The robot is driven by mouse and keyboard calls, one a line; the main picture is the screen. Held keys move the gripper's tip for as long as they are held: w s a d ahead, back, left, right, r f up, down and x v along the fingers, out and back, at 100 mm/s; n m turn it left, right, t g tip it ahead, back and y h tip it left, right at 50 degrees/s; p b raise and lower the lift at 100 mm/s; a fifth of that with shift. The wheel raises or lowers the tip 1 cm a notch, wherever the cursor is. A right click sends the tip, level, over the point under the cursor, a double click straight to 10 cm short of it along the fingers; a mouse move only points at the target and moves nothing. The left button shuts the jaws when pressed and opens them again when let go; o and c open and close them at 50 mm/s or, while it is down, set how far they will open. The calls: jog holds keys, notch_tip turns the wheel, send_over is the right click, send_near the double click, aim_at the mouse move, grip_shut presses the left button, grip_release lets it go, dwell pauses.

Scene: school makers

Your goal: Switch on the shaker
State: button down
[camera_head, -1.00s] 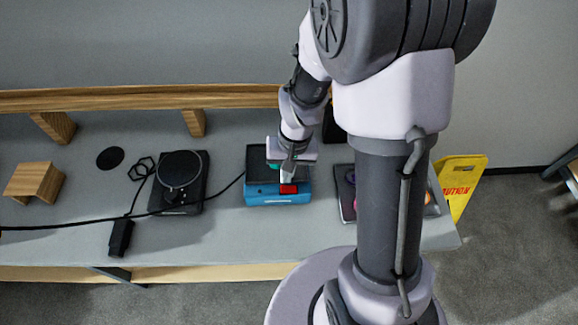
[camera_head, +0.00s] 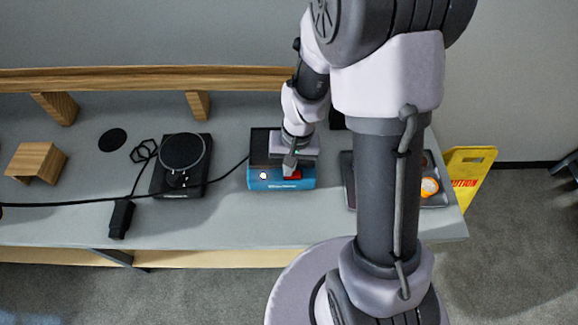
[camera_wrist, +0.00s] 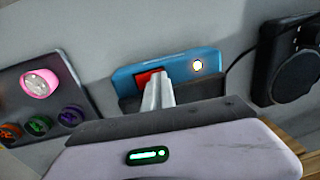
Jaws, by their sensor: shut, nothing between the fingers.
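The shaker is a blue box (camera_head: 268,184) with a dark top, on the grey table. It also shows in the wrist view (camera_wrist: 178,70). A red switch (camera_wrist: 147,80) sits on its blue panel, partly behind my fingers. A round lamp (camera_wrist: 197,66) beside the switch glows white-yellow; it shows in the head view too (camera_head: 263,176). My gripper (camera_head: 290,172) is shut and empty, pointing down at the red switch. In the wrist view its fingertips (camera_wrist: 158,82) overlap the switch's edge; I cannot tell whether they touch it.
A black device with a round plate (camera_head: 181,190) stands left of the shaker, with a cable and black adapter (camera_head: 121,219). A dark tray (camera_wrist: 43,98) with coloured round items lies on the other side. A wooden block (camera_head: 36,163) stands far left.

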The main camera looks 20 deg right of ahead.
aim_at(300, 173)
jog(key=shift+s+d, duration=0.1)
jog(key=shift+s+d+r, duration=0.1)
jog(key=shift+s+d, duration=0.05)
jog(key=shift+d, duration=0.55)
jog(key=shift+a, duration=0.1)
jog(key=shift+r+p, duration=0.35)
jog(key=shift+r, duration=0.05)
notch_tip(300, 173, up, 13)
jog(key=d+p, duration=0.1)
jog(key=p, duration=0.5)
jog(key=shift+s+d, duration=0.2)
jog(key=shift+d, duration=0.1)
